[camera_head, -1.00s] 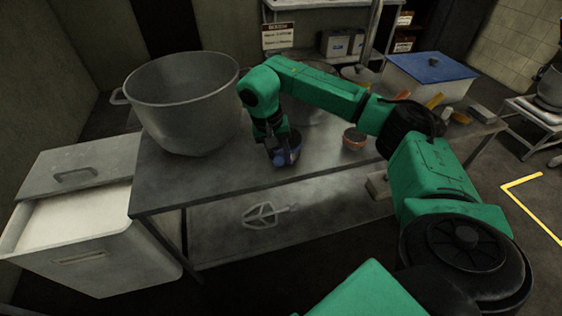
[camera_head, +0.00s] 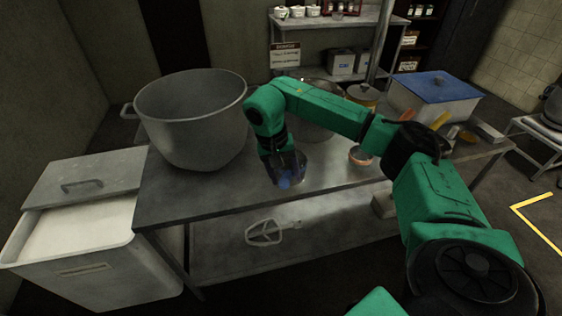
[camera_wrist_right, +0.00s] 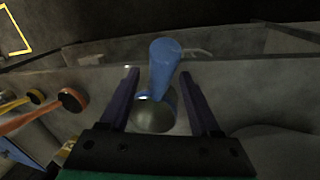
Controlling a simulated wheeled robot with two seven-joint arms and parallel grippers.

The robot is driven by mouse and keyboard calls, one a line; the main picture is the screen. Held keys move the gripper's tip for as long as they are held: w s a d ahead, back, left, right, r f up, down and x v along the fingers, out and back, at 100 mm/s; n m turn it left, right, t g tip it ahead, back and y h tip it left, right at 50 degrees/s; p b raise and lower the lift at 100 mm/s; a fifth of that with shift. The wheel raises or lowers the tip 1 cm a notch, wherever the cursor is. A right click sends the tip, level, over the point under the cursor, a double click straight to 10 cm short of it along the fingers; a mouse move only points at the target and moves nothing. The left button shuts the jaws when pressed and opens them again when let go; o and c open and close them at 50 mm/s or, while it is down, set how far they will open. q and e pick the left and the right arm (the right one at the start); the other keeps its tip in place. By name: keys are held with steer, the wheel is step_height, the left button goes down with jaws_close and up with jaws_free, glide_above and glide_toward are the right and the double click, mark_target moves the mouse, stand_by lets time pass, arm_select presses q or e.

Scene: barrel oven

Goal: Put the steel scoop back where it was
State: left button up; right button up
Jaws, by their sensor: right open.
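The steel scoop, with a thick blue handle (camera_wrist_right: 165,60) and a round steel bowl (camera_wrist_right: 153,114), shows between the fingers in the right wrist view. In the head view its blue part (camera_head: 290,181) shows at my right gripper (camera_head: 284,170), near the front edge of the steel table (camera_head: 200,197). My right gripper, also in the wrist view (camera_wrist_right: 160,76), is open, with one finger on each side of the scoop. Whether a finger touches it, I cannot tell. The gripper partly hides the scoop in the head view. My left gripper is out of view.
A large steel pot (camera_head: 192,122) stands left of my right arm. A white flour bin (camera_head: 80,220) stands at the left. A beater (camera_head: 264,232) lies on the lower shelf.

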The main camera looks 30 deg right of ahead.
steer(key=v, duration=0.4)
steer(key=shift+w+a+r+b, duration=0.1)
steer(key=shift+b, duration=0.3)
steer(key=p+v, duration=0.2)
steer(key=v, duration=0.4)
